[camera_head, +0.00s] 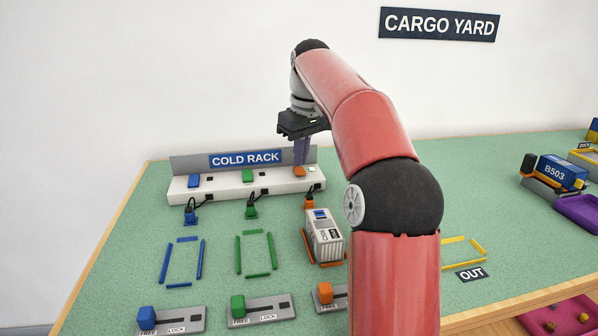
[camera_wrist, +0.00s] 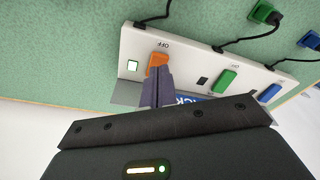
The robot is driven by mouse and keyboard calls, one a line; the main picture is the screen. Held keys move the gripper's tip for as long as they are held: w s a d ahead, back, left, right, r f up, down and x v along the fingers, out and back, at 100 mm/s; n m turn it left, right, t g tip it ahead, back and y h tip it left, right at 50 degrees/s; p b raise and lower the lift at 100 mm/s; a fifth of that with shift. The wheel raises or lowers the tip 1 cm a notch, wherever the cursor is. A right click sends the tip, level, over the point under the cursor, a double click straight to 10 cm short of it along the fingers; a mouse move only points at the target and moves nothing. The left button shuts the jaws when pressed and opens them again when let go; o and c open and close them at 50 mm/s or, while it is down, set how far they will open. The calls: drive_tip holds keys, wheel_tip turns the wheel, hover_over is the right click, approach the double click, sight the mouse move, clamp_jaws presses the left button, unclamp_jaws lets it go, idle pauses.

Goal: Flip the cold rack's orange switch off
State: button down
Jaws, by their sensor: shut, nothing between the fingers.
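The white cold rack (camera_head: 226,186) stands at the back left of the green table, its sign (camera_head: 245,158) behind it. Its orange switch (camera_head: 299,172) is at the rack's right end; it also shows in the wrist view (camera_wrist: 153,61), beside an "OFF" mark. My gripper (camera_head: 301,162) is shut and empty, pointing down at the orange switch. In the wrist view its fingertips (camera_wrist: 160,72) overlap the switch's edge; I cannot tell whether they touch it. The fingers hide part of the switch.
The rack also carries a green switch (camera_wrist: 228,80) and a blue switch (camera_wrist: 269,93), with a dark lamp (camera_wrist: 203,81) by the green one. Cables run to plugs in front. A grey-white container (camera_head: 325,238) stands in front of the orange switch.

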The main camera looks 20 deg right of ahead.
sight(301, 172)
drive_tip(key=shift+f+b, duration=0.65)
drive_tip(key=shift+f, duration=0.25)
idle(0.3)
drive_tip(key=shift+r, duration=0.1)
wheel_tip(301, 172, up, 3)
drive_tip(key=p, duration=0.3)
drive_tip(key=shift+r+p, duration=0.3)
drive_tip(key=shift+r, duration=1.65)
drive_tip(key=shift+s, duration=0.1)
